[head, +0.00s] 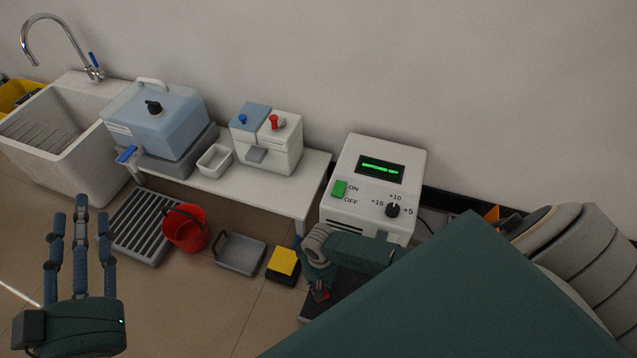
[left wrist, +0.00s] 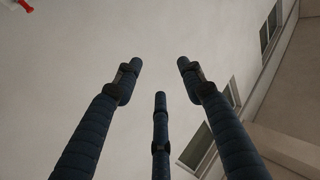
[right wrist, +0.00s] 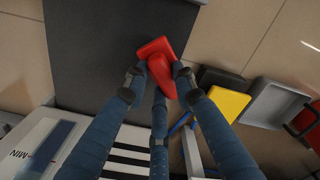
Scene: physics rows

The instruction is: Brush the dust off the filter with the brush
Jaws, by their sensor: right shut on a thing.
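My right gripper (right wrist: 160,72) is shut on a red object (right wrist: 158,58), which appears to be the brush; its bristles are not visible. It is above a dark flat surface (right wrist: 85,45) in front of the white machine. In the head view, the red object (head: 320,296) shows small beneath the right hand, mostly hidden by my own arm. My left gripper (head: 80,212) is open and empty at the lower left, with its fingers spread. No filter or dust can be made out with certainty; slats (right wrist: 125,160) show low on the machine.
The white machine (head: 378,160) has a lit display and a knob. Left of it, a low bench (head: 300,180) carries a blue tank (head: 165,125) and a small white box. On the floor are a yellow-topped block (head: 283,263), grey tray (head: 240,262), red bucket (head: 186,236) and grey grille (head: 140,222).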

